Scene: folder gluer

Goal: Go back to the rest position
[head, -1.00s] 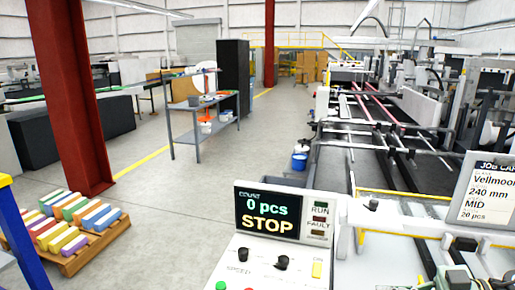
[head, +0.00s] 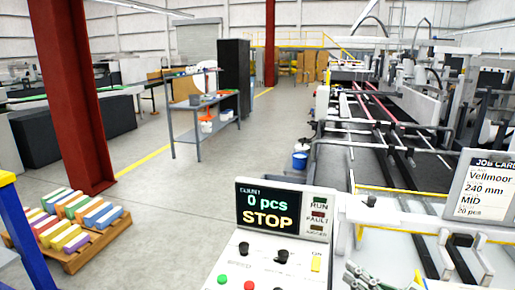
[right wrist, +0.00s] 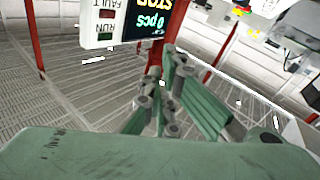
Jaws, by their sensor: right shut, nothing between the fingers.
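My right gripper (head: 356,274) shows at the bottom edge of the head view, just right of the control panel (head: 285,215). Its grey-green fingers also show in the right wrist view (right wrist: 160,98), shut with nothing between them. The panel's screen reads "0 pcs" and "STOP"; its black knobs and coloured buttons lie below. Part of the panel shows upside down at the top of the right wrist view (right wrist: 98,25). My left gripper is not in the head view.
The folder gluer's rails and belts (head: 385,125) fill the right side, with a job card (head: 485,185) in front. A pallet of coloured stacks (head: 70,230) stands by a red column (head: 75,90) at left. A grey workbench (head: 205,110) stands further back. Floor between is clear.

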